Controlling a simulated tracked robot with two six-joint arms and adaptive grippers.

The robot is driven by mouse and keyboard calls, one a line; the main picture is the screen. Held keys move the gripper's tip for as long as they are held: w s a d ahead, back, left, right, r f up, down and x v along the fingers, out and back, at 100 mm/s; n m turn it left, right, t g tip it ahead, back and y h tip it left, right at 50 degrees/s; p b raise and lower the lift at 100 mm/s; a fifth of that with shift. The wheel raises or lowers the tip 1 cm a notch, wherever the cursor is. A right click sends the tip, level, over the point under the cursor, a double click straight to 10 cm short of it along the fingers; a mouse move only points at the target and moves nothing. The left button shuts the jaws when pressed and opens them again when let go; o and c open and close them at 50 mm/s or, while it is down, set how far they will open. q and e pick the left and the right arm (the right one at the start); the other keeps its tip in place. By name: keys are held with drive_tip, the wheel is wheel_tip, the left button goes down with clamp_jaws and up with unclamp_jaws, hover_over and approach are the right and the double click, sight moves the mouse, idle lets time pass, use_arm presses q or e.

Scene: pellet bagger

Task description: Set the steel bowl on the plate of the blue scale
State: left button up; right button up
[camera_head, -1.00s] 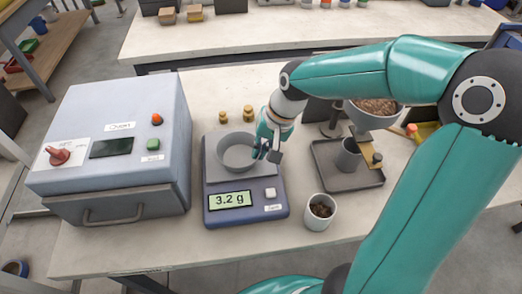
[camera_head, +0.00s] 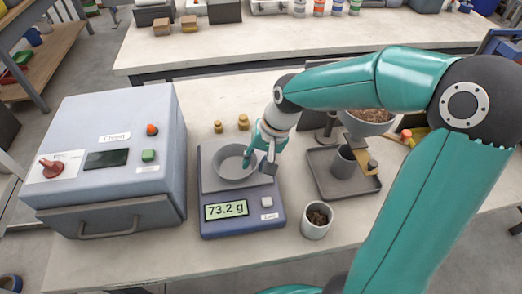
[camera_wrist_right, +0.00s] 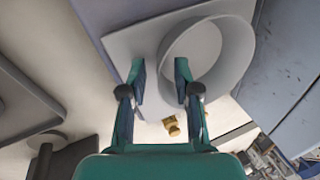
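The grey steel bowl (camera_head: 236,165) sits on the plate (camera_head: 208,180) of the blue scale (camera_head: 243,221), whose display reads 73.2 g. The bowl also shows from above in the right wrist view (camera_wrist_right: 217,55), and its base appears to rest on the plate. My right gripper (camera_head: 258,160) is at the bowl's right side in the head view. In the right wrist view its fingertips (camera_wrist_right: 160,82) are spread on either side of the bowl's near wall, with gaps showing. It is open. My left gripper is not in view.
A grey machine (camera_head: 110,150) with a red knob stands left of the scale. Two brass weights (camera_head: 243,122) stand behind it. A white cup (camera_head: 317,219) with dark pellets is to the right. A dark tray (camera_head: 318,175) under a hopper (camera_head: 365,125) stands farther right.

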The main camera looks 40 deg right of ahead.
drive_tip(key=v, duration=1.2)
drive_tip(key=shift+s, duration=0.1)
